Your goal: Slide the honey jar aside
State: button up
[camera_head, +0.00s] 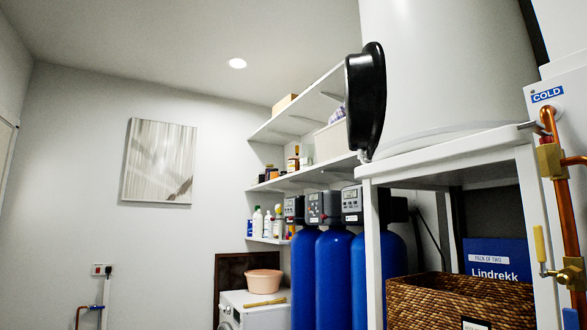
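Several small jars and bottles stand on the middle wall shelf (318,177) in the head view, small and far off. An amber container (293,162) there may be the honey jar, but I cannot tell for certain at this size. Dark small jars (270,173) stand to its left, close together near the shelf's left end. My gripper is not in view.
A large white tank (445,70) with a black rounded part (366,100) on its side rests on a white stand (440,163) at the right. Blue filter vessels (334,275), a wicker basket (455,301) and copper pipes (561,190) fill the lower right. A pink basin (263,282) sits on a white appliance.

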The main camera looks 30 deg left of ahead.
aim_at(294, 163)
jog(key=u, duration=2.3)
jog(key=i, duration=3.75)
jog(key=z, duration=0.8)
jog(key=i, duration=3.8)
